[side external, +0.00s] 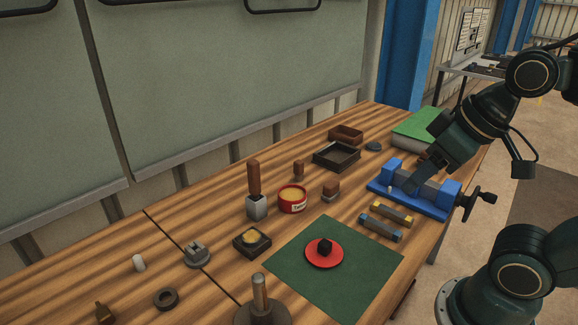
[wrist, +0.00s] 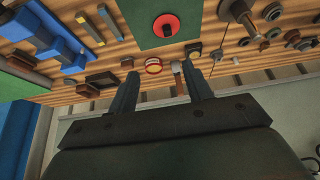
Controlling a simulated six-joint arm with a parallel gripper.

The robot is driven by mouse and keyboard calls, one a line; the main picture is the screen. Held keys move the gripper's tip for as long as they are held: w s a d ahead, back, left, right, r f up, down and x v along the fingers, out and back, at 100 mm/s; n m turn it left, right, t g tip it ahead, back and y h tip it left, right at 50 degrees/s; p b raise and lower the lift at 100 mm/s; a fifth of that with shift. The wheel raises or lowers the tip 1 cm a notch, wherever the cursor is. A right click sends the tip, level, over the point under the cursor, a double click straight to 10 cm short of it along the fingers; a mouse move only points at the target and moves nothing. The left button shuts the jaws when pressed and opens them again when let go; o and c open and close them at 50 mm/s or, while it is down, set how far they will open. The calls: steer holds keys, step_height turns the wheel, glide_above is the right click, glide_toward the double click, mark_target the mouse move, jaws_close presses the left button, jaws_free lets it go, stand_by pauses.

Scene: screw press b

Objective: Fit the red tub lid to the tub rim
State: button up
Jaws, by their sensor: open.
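The red tub lid (side external: 324,253), a round disc with a black knob, lies on the green mat (side external: 365,285). It also shows in the wrist view (wrist: 166,25). The tub (side external: 293,199) is red with a pale label and a yellowish top, and stands on the bench behind the mat, apart from the lid. It also shows in the wrist view (wrist: 153,66). My gripper (wrist: 163,84) is open with nothing between its fingers. In the side view it is up over the blue vise at the right, away from lid and tub; its fingertips are hard to make out there.
The blue vise (side external: 408,197) stands at the right with two small bars (side external: 381,228) before it. A wooden-handled tool (side external: 254,190) stands close left of the tub. A black tray (side external: 337,156) lies behind. A round-based post (side external: 261,303) stands left of the mat.

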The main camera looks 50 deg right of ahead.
steer(key=w+d+f+n+g+y, duration=0.2)
steer(key=w+f+n, duration=0.4)
steer(key=w+n, duration=0.2)
steer(key=w+d+f+n+g+y, duration=0.2)
steer(key=w+f+n+g, duration=0.1)
steer(key=w+f+n, duration=0.3)
steer(key=shift+w+n+g+y, duration=0.3)
steer(key=shift+w+n, duration=0.9)
steer(key=shift+n, duration=0.8)
steer(key=shift+f, duration=0.1)
glide_above(326, 241)
steer(key=d, duration=0.2)
steer(key=shift+w+d+f, duration=0.1)
steer(key=shift+d+f, duration=0.05)
steer(key=shift+f, duration=3.8)
steer(key=shift+f, duration=0.1)
